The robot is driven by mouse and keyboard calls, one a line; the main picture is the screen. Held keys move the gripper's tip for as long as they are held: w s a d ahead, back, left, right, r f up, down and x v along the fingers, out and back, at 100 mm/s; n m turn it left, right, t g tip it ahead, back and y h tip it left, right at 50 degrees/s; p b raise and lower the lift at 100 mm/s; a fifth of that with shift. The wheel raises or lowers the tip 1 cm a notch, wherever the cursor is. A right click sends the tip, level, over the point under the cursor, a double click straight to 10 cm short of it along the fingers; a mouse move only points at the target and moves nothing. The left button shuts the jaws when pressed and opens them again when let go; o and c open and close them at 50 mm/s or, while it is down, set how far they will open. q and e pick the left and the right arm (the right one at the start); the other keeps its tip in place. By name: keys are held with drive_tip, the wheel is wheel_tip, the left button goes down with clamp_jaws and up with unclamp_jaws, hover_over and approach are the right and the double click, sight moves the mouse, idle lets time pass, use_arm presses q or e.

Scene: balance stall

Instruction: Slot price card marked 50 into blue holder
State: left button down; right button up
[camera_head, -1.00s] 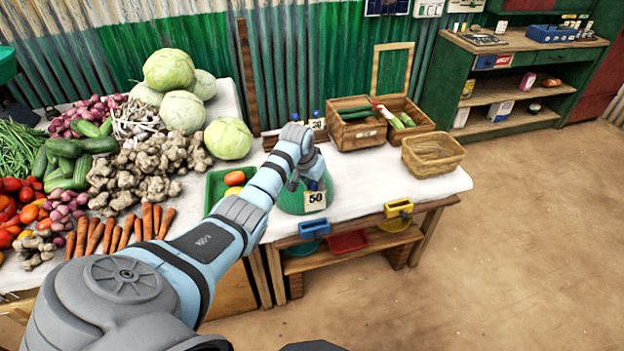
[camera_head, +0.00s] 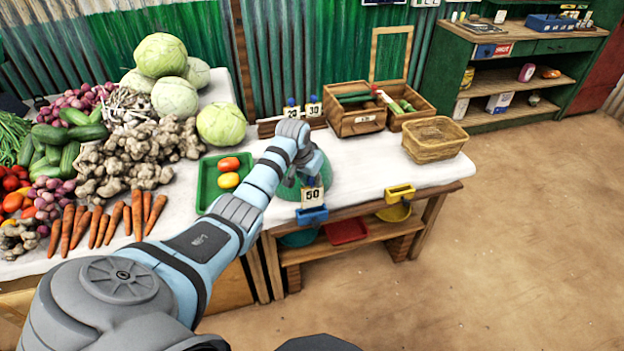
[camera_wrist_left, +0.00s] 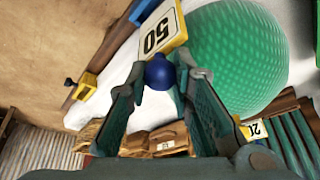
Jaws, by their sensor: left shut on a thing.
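The price card marked 50 (camera_head: 313,196) is upright, with a blue ball knob (camera_wrist_left: 159,73) at its top. My left gripper (camera_head: 311,182) is shut on this knob, and in the left wrist view both fingers (camera_wrist_left: 160,80) press on it. The card also shows in the left wrist view (camera_wrist_left: 157,36). The blue holder (camera_head: 312,215) is on the table's front edge, directly below the card. The card's lower edge meets the holder's top; I cannot tell how deep it sits in the slot. My right gripper is not in view.
A yellow holder (camera_head: 400,192) is on the same edge to the right. A green domed thing (camera_wrist_left: 235,55) stands close behind the card. Cards marked 20 (camera_head: 292,112) and 30 (camera_head: 314,109) stand at the back. A wicker basket (camera_head: 434,140) is at the right.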

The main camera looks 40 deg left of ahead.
sight(312, 187)
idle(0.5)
use_arm(q)
drive_tip(key=shift+s+f+b, duration=0.1)
drive_tip(key=shift+f+b, duration=0.2)
drive_tip(key=shift+f, duration=1.2)
